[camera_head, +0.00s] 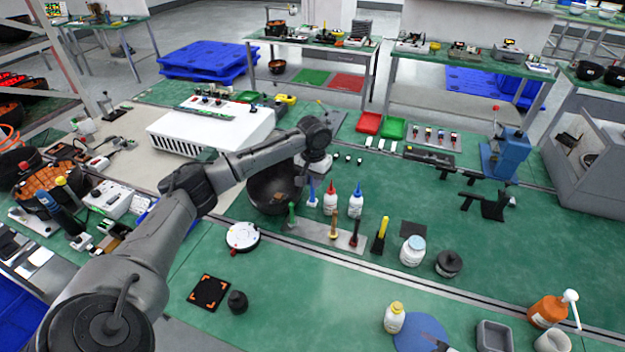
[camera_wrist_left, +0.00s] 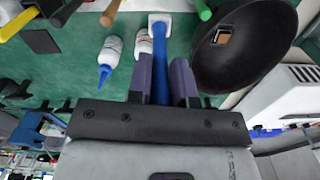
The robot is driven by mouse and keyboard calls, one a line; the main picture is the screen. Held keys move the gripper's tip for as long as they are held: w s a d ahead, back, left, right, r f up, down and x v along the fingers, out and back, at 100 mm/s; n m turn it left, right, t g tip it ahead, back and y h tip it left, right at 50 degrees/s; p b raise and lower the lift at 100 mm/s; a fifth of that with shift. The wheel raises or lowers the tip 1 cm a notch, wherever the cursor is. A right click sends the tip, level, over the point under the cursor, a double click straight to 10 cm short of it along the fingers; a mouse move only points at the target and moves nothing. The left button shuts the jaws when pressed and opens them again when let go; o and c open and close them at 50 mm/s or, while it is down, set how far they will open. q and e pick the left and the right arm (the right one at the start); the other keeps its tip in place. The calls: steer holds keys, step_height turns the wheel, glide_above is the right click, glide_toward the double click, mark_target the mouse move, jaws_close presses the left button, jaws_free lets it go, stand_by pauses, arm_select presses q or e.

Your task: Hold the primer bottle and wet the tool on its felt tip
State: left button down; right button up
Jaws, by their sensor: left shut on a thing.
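My left gripper (camera_wrist_left: 165,85) is shut on a blue-handled tool (camera_wrist_left: 159,60), with a dark finger on each side of it. A pale block shows at the tool's far end. In the head view the tool (camera_head: 311,188) points down below my left wrist, beside the dark bowl. Two white squeeze bottles stand just right of it, one with a red nozzle (camera_head: 330,200) and one with a blue nozzle (camera_head: 356,204). A small yellow-capped bottle (camera_head: 394,318) stands at the front. I cannot tell which is the primer bottle, and no felt tip is clear. My right gripper is not visible.
The dark bowl (camera_head: 268,196) is close left of the tool. A metal rack (camera_head: 320,234) with upright handled tools lies in front. A white jar (camera_head: 412,252) and a black round part (camera_head: 448,264) stand to the right. The green mat is clear at front centre (camera_head: 310,300).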

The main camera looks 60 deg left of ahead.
mark_target(400, 327)
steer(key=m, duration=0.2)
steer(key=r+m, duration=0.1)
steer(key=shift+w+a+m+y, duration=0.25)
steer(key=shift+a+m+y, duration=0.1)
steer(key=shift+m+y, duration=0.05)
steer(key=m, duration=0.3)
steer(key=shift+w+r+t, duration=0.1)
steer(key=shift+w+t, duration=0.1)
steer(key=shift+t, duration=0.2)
arm_select(q)
steer(key=shift+f+b, duration=0.55)
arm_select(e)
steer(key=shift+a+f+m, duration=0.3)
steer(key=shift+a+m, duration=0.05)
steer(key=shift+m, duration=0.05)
arm_select(q)
step_height(400, 327, down, 5)
steer(key=b, duration=0.5)
steer(key=shift+f, duration=0.1)
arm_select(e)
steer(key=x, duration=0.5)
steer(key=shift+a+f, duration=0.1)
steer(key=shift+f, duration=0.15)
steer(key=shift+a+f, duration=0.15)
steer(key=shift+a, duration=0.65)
arm_select(q)
steer(key=shift+f+b, duration=0.3)
steer(key=shift+b, duration=0.1)
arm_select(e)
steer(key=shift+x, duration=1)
